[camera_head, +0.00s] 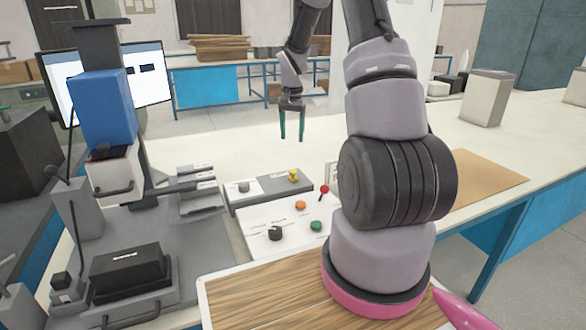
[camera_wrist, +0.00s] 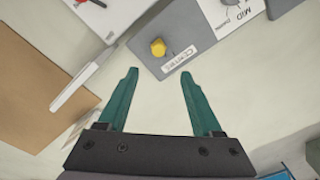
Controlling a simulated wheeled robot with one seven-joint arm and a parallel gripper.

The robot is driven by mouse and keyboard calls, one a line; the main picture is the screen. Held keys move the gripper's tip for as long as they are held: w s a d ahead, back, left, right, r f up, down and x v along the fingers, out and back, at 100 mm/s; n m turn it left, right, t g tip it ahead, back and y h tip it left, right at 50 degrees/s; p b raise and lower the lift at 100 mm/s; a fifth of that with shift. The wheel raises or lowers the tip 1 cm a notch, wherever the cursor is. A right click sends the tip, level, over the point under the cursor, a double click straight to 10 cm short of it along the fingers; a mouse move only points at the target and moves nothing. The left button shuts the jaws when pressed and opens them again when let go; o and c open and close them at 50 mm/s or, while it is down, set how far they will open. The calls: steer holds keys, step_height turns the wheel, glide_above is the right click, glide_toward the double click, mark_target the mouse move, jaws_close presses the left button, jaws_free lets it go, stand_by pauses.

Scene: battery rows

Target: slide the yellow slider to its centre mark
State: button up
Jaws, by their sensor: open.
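The yellow slider (camera_head: 293,175) is a small knob standing on a grey panel, at the panel's right part in the head view. In the wrist view the yellow slider (camera_wrist: 158,47) shows from above, beside a white label reading CENTRE (camera_wrist: 180,61). The slider's track and its exact offset from the mark are too small to tell. My gripper (camera_head: 291,137) has teal fingers, is open and empty, and hangs above and behind the panel. In the wrist view my gripper (camera_wrist: 158,78) has its fingers apart, with the slider beyond the fingertips and not touching them.
A white panel (camera_head: 262,215) in front carries a black knob (camera_head: 275,233), orange and green buttons and a red-tipped lever (camera_head: 324,188). A press-like machine (camera_head: 107,110) stands left. The bench behind is mostly clear.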

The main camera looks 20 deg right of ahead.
mark_target(293, 171)
steer(key=f, duration=1.3)
steer(key=shift+w+d+f, duration=0.3)
steer(key=shift+d+f, duration=0.05)
jaws_close()
stand_by(0.9)
